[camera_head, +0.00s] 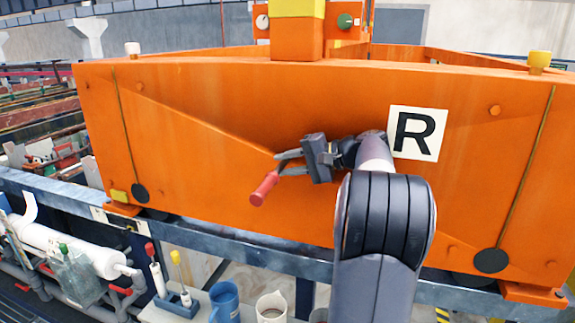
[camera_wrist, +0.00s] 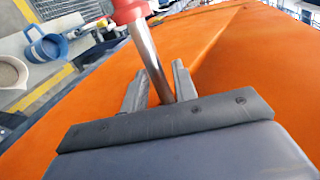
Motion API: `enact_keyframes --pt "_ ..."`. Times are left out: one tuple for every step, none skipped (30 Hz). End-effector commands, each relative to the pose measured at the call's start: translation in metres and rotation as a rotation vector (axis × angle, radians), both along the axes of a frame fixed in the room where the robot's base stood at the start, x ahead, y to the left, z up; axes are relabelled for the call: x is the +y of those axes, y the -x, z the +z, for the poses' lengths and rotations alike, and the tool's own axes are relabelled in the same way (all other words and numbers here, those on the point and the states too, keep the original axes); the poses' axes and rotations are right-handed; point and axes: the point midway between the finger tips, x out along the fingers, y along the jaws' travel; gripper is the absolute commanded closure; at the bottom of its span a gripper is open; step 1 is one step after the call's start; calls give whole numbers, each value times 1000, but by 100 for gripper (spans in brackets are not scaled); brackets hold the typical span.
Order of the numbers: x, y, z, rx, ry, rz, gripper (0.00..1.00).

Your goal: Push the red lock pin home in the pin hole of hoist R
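The red lock pin has a red handle (camera_head: 264,188) and a bare metal shaft (camera_wrist: 152,62). My gripper (camera_head: 287,161) holds it in front of the orange face of hoist R (camera_head: 220,115), left of the white R plate (camera_head: 413,133). In the wrist view the shaft runs slantwise between the two fingers of my gripper (camera_wrist: 160,82). The handle (camera_wrist: 130,9) is at the top edge, beyond the fingertips. The shaft's far end is hidden by the gripper body. I cannot make out the pin hole in either view.
Below hoist R stand a blue mug (camera_head: 224,301), a pale cup (camera_head: 271,308) and a blue stand (camera_head: 178,300) with a red-topped and a yellow-topped tool. A blue rail (camera_head: 240,238) runs under the hoist. White piping (camera_head: 75,245) and a clear bottle (camera_head: 76,277) are at lower left.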

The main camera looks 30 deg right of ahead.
Motion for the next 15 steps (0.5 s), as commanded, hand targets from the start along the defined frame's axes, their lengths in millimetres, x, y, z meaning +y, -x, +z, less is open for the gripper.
enact_keyframes --pt "-1 0 2 -3 3 -3 68" --pt "-1 0 2 -3 3 -3 66" --pt "-1 0 2 -4 3 -3 63" --pt "-1 0 2 -4 3 -3 60" --pt "-1 0 2 -4 4 -4 59" --pt "-1 0 2 -4 4 -4 59" --pt "-1 0 2 -4 4 -4 59" --pt "-1 0 2 -4 4 -4 59" --pt "-1 0 2 -4 4 -4 59" --pt "-1 0 0 -2 4 -4 59" --pt "-1 0 1 -2 4 -4 59" --pt "-2 1 1 -3 3 -4 59" --pt "-3 2 1 -3 4 -5 59" --pt "-5 4 2 -3 4 -5 59" --pt "-7 7 2 -4 5 -5 59"
